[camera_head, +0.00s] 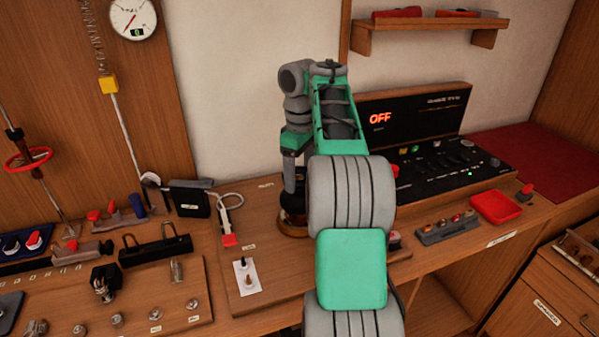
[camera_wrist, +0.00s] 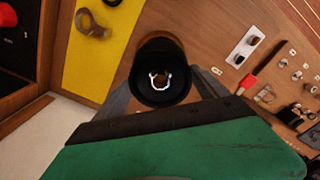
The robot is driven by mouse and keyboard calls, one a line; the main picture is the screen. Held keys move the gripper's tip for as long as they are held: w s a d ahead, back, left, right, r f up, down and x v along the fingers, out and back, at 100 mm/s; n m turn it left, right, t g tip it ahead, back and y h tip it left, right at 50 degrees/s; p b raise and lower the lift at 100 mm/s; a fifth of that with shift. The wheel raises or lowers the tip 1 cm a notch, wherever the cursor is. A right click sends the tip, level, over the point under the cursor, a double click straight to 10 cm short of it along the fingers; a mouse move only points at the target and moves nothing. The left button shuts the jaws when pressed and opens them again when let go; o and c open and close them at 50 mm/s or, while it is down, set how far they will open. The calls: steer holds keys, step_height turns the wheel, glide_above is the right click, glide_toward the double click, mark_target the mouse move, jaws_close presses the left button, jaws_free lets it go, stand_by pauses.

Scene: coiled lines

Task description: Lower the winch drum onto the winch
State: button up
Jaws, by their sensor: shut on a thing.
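The winch drum (camera_wrist: 160,53) is a black, open-ended cylinder in the wrist view. My gripper (camera_wrist: 162,85) is shut on it, with one grey finger on each side. Through its bore I see a bright white ring shape around a brown spot. In the head view the dark drum (camera_head: 293,201) shows at the left of my arm, low over the bench. A round brown-gold base (camera_head: 292,230) shows just below it, and it looks like the winch. My arm hides much of both, and I cannot tell whether they touch.
A white card (camera_head: 247,278) with small fittings lies left of the drum. A red-ended cable tool (camera_head: 229,240) lies behind that card. The black console (camera_head: 432,165) reads OFF at the right. A red tray (camera_head: 495,207) sits on the bench at right.

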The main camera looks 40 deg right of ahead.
steer(key=shift+f+b, duration=2.35)
steer(key=o, duration=1.6)
steer(key=shift+o, duration=0.2)
step_height(320, 180, up, 5)
steer(key=p, duration=0.5)
step_height(320, 180, up, 8)
steer(key=p, duration=0.7)
